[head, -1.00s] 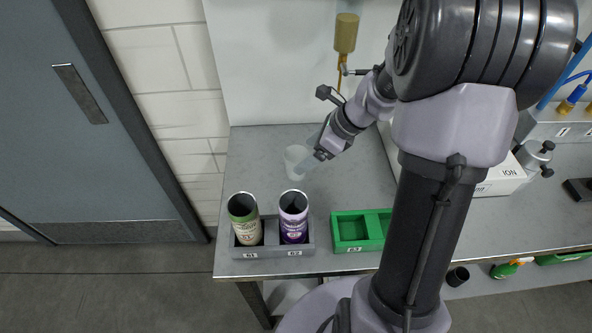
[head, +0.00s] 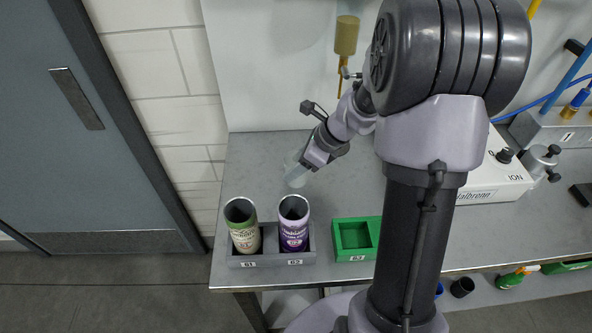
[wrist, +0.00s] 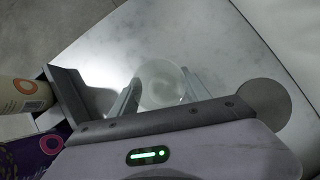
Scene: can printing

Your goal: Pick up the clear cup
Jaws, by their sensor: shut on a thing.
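The clear cup (head: 294,172) is a small translucent vessel over the left part of the grey bench, behind the two cans. My gripper (head: 307,166) reaches down to it from the upper right and is shut on it. In the wrist view the cup (wrist: 160,84) sits between the two fingers of my gripper (wrist: 158,92), its round rim facing the camera. Its lower part is hidden by the fingers and gripper body. I cannot tell whether its base touches the bench.
A green can (head: 243,228) and a purple can (head: 293,225) stand in a grey holder (head: 270,260) at the front left. A green tray (head: 356,256) is to their right. A white box (head: 490,185) stands at the right.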

